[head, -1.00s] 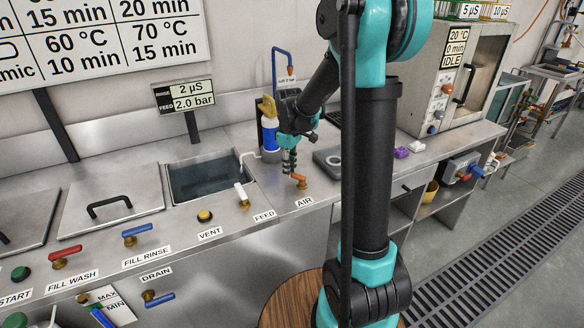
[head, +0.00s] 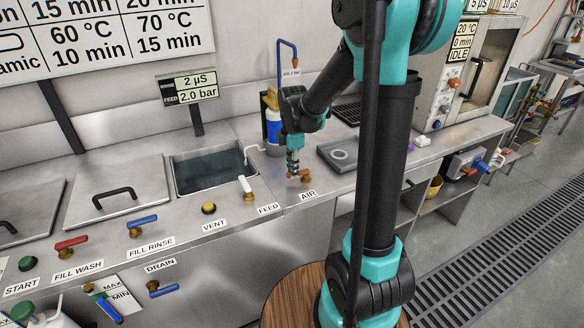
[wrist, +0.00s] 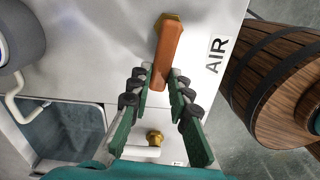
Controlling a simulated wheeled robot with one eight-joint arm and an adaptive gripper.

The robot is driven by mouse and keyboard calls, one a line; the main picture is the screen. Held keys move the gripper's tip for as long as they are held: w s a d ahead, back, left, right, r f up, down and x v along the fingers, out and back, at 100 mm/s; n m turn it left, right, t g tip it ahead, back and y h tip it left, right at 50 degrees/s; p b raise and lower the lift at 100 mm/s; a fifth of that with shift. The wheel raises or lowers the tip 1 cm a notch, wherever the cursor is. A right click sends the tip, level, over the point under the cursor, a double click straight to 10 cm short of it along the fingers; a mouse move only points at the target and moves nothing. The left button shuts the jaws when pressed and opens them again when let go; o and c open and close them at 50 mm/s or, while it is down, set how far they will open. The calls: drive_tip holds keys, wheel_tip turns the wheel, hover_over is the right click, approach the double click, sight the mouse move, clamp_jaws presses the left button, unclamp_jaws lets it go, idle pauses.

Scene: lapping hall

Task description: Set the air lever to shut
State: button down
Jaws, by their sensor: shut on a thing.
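The air lever (head: 303,177) is an orange handle on a brass fitting, beside the AIR label on the steel counter. In the wrist view its orange handle (wrist: 169,52) runs from the brass fitting down between my fingertips. My gripper (head: 293,173) points down at the counter, and its green fingers with dark pads (wrist: 162,82) are shut on the free end of the handle. The fingers partly hide the handle in the head view.
The white feed lever (head: 245,185) stands just left of the air lever, near the open sink (head: 210,171). A grey tray (head: 340,154) lies to the right. A wooden barrel (wrist: 270,85) stands before the counter. A blue-and-white bottle (head: 273,125) stands behind my gripper.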

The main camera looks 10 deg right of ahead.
drive_tip(key=shift+s+d+n, duration=0.1)
drive_tip(key=shift+s+n, duration=0.15)
drive_tip(key=shift+n, duration=0.45)
drive_tip(key=c, duration=1.4)
unclamp_jaws()
wheel_tip(320, 180, up, 12)
drive_tip(key=shift+s, duration=0.1)
